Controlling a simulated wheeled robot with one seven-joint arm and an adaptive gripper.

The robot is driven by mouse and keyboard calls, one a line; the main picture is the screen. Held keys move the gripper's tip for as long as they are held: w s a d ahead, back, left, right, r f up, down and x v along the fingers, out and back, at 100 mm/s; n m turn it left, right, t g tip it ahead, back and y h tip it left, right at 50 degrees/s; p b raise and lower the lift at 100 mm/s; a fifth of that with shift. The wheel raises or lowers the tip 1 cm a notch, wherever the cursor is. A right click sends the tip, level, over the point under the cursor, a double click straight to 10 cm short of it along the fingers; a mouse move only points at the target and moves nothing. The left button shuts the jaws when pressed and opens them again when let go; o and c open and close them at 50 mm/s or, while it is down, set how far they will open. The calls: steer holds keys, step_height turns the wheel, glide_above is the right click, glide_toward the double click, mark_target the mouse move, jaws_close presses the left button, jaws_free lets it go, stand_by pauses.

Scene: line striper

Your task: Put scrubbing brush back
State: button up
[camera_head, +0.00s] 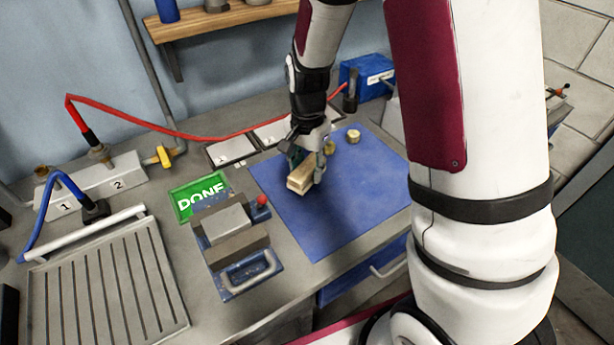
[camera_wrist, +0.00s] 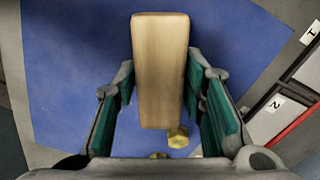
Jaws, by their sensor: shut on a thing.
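The scrubbing brush (camera_head: 302,182) shows as a pale wooden block above the blue mat (camera_head: 350,205). My gripper (camera_head: 309,166) is shut on it, with a finger on each side. In the wrist view the block (camera_wrist: 160,65) lies lengthwise between the green-padded fingers. Its bristles are not visible. I cannot tell whether it touches the mat or hangs just above it.
Brass pieces (camera_head: 353,136) sit on the mat behind my gripper. Numbered trays (camera_head: 231,150) lie at the mat's back left. A green DONE sign (camera_head: 198,194), a blue clamp-like fixture (camera_head: 236,240) and a ribbed drain tray (camera_head: 110,285) stand left. The mat's front is clear.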

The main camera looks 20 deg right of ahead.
steer(key=shift+w+f, duration=0.1)
steer(key=shift+f, duration=1.65)
steer(key=shift+f, duration=0.15)
steer(key=o, duration=1.2)
